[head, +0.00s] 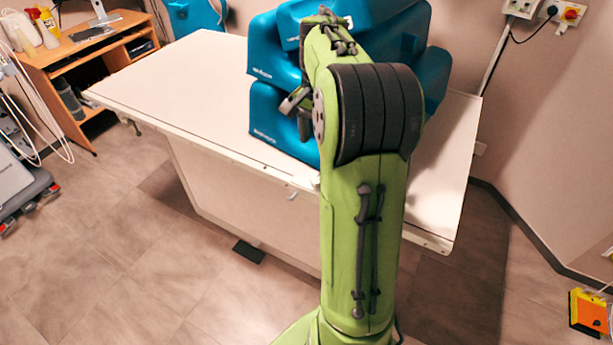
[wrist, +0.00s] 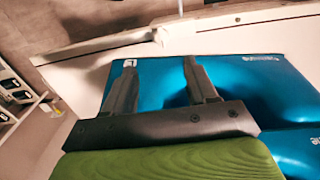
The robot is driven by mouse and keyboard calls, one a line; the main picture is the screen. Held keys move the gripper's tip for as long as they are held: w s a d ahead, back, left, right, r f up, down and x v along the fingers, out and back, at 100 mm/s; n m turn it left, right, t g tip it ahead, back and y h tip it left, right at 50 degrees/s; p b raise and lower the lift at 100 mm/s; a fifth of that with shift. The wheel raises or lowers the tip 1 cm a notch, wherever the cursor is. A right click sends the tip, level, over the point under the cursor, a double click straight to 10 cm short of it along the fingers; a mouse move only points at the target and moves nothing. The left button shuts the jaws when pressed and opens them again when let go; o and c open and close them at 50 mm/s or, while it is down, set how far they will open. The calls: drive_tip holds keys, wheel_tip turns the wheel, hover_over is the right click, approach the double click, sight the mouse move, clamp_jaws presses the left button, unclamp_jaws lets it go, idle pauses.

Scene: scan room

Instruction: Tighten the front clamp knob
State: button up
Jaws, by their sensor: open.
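My gripper (wrist: 160,64) is open in the wrist view, its two dark fingers apart over blue padding, with nothing seen between them. A pale block (wrist: 176,38), possibly the front clamp, sits on the table-edge rail beyond the fingertips and apart from them. A thin rod shows above it at the picture's top; I cannot make out a distinct knob. In the head view, a small pale fitting (head: 293,196) hangs at the table's front edge, left of my arm. My arm hides part of that edge, and my gripper is mostly hidden behind it.
The white table (head: 185,75) carries stacked blue pads (head: 275,115) under and around my gripper. A dark fitting (head: 131,127) is at the table's left corner. A wooden desk (head: 90,60) stands at the left. The floor (head: 130,250) in front of the table is largely clear.

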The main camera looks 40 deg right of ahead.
sight(316, 178)
drive_tip(key=f+b, duration=0.2)
drive_tip(key=f, duration=0.4)
drive_tip(key=f+b, duration=0.2)
drive_tip(key=f, duration=0.4)
drive_tip(key=shift+w+f, duration=0.2)
drive_tip(key=shift+f, duration=0.2)
drive_tip(key=shift+r, duration=0.1)
drive_tip(key=c, duration=1.1)
drive_tip(key=shift+o, duration=0.2)
